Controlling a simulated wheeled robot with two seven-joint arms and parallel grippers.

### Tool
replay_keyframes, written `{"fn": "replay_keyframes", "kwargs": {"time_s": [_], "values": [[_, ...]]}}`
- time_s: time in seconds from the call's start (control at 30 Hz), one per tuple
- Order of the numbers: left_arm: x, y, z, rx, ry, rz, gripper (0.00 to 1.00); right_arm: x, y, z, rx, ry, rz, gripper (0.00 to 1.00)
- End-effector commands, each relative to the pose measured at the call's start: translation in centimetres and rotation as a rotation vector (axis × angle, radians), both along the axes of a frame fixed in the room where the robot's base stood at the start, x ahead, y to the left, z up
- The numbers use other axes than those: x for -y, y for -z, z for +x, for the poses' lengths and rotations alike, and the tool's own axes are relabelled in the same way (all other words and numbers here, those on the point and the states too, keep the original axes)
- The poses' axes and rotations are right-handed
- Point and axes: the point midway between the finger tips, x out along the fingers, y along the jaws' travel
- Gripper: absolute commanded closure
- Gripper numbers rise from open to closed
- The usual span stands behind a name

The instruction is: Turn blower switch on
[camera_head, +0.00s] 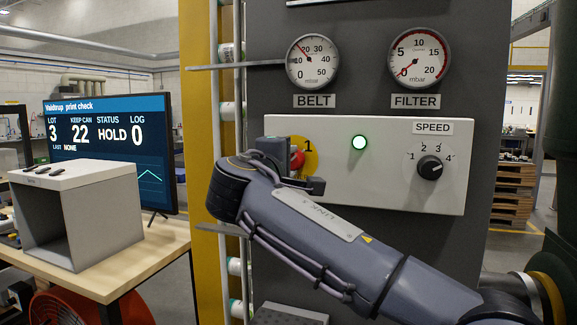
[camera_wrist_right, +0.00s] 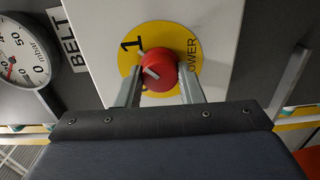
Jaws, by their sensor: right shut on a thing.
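The blower switch is a red round knob (camera_wrist_right: 158,70) on a yellow disc (camera_wrist_right: 190,42) marked "1". Lettering ending in "OWER" is partly hidden. In the head view the knob (camera_head: 297,158) shows only partly behind my gripper, on the white control panel (camera_head: 385,185). My right gripper (camera_head: 292,170) is at the knob. In the wrist view the fingers of this gripper (camera_wrist_right: 160,78) stand on both sides of the knob and are shut on it. A short white mark on the knob lies slanted. My left gripper is out of view.
The BELT gauge (camera_head: 313,62) and FILTER gauge (camera_head: 418,58) sit above the panel. The SPEED dial (camera_head: 429,168) is right of the lamp. A monitor (camera_head: 110,130) and a grey open box (camera_head: 80,215) are on the wooden table (camera_head: 165,250) at left.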

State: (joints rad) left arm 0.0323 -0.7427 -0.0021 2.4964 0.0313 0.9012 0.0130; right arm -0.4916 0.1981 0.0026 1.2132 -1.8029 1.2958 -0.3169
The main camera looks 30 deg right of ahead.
Motion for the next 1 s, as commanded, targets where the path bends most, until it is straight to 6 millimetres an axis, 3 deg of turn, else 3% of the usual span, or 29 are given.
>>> {"fn": "replay_keyframes", "kwargs": {"time_s": [0.37,0.4,0.57,0.87,1.0], "values": [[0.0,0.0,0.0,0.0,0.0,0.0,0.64,0.0,0.1,0.0,0.003,0.001,0.005,0.89],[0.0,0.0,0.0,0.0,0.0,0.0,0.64,0.0,0.1,0.0,0.003,0.001,0.005,0.63],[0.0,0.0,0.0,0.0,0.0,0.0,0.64,0.0,0.1,0.0,0.002,0.001,0.005,0.44],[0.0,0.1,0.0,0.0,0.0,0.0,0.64,-0.2,0.0,-0.1,0.003,-0.001,0.004,0.44],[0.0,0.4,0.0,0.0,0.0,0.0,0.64,-1.5,0.1,-1.1,0.004,-0.004,0.003,0.44]]}}
